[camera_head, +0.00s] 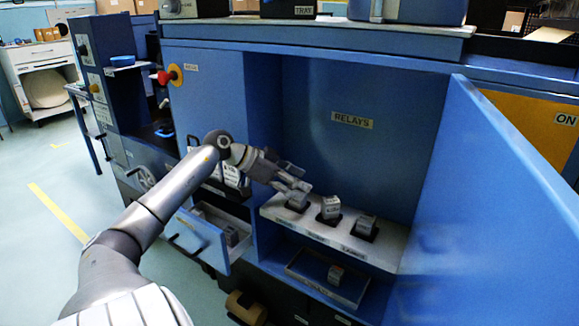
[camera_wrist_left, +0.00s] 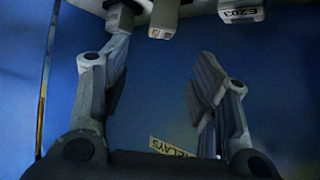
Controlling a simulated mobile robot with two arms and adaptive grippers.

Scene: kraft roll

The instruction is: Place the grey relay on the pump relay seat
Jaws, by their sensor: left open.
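An open blue cabinet holds a pale shelf (camera_head: 280,220) with a row of three seats, each with a small grey block-shaped relay in or on it: left (camera_head: 296,205), middle (camera_head: 330,207) and right (camera_head: 365,225). The seat labels are too small to read surely, so I cannot tell which is the pump seat. My left gripper (camera_head: 299,181) is just above the left relay, partly covering it. In the left wrist view the gripper (camera_wrist_left: 164,55) is open with nothing between its fingers; a grey relay (camera_wrist_left: 164,18) shows beyond the gap. My right gripper is not in view.
A tray (camera_head: 310,280) below the shelf holds another small relay (camera_head: 335,274). An open drawer (camera_head: 205,237) at left holds grey items. The open blue door (camera_head: 500,200) bounds the right side. The RELAYS label (camera_head: 353,120) marks the cabinet's back wall.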

